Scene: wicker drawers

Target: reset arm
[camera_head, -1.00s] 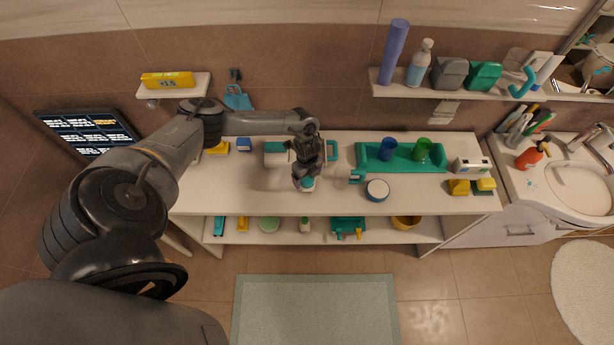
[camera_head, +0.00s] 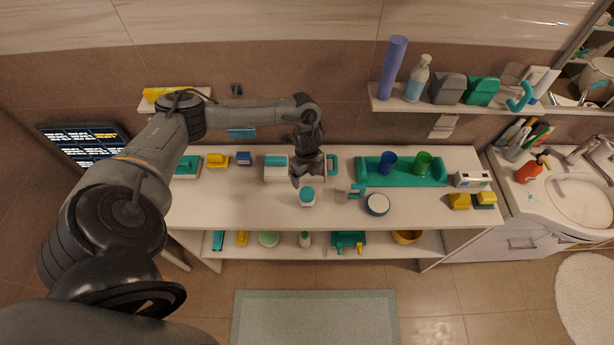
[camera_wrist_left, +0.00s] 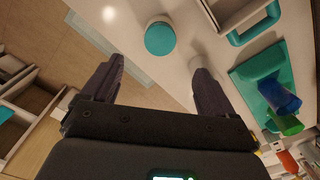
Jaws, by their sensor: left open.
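My left arm reaches in from the left in the head view, and its gripper (camera_head: 301,178) hangs over the white shelf top. In the left wrist view the gripper (camera_wrist_left: 152,78) is open, its two dark fingers apart with nothing between them. A white jar with a teal lid (camera_head: 307,197) stands upright on the shelf top just in front of the gripper. It also shows beyond the fingertips in the left wrist view (camera_wrist_left: 160,38). My right gripper does not show in these frames.
A teal tray (camera_head: 436,177) with blue (camera_head: 387,162) and green (camera_head: 422,163) cups is to the right. A wall shelf (camera_head: 440,105) holds bottles. The shelf top's front left (camera_head: 235,208) is clear.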

